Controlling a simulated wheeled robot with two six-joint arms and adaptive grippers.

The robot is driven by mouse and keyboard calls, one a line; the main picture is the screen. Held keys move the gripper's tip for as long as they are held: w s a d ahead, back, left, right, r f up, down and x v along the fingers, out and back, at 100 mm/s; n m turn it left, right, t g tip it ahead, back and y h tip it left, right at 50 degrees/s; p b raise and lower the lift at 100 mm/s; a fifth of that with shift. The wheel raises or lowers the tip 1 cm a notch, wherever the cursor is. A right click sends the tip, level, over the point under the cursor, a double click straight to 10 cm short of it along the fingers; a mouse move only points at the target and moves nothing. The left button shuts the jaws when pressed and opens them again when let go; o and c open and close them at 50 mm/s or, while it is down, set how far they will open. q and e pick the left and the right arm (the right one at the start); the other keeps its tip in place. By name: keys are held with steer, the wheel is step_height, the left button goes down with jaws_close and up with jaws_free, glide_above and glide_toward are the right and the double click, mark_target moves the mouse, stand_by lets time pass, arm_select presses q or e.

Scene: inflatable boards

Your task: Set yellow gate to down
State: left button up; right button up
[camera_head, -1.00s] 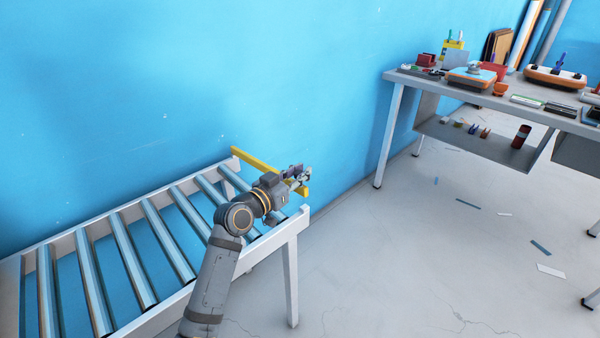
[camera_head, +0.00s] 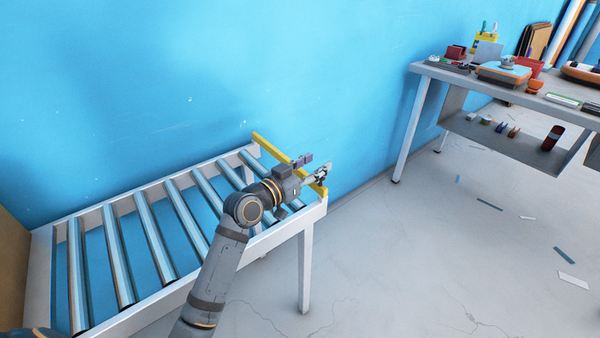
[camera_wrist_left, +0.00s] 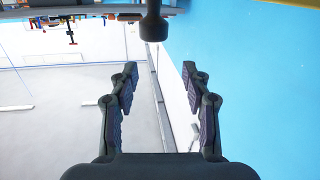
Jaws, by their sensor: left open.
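The yellow gate (camera_head: 272,150) is a bar across the right end of the roller conveyor (camera_head: 75,213), partly hidden behind my left gripper. Its near end shows at the conveyor's front right corner. My left gripper (camera_head: 322,170) is at that end, by the gate. Whether it touches the gate cannot be told. In the left wrist view the two fingers (camera_wrist_left: 158,85) stand wide apart with nothing between them. The gate is not clearly seen there. My right gripper is not in view.
A blue wall (camera_head: 200,70) runs close behind the conveyor. A workbench (camera_head: 420,70) with small tools and boxes stands at the right. The floor (camera_head: 400,260) between is mostly free, with a few flat scraps. A brown surface (camera_head: 14,265) shows at the left edge.

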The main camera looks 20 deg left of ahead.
arm_select(q)
steer(key=v, duration=0.9)
steer(key=shift+s, duration=0.35)
steer(key=shift+a, duration=0.15)
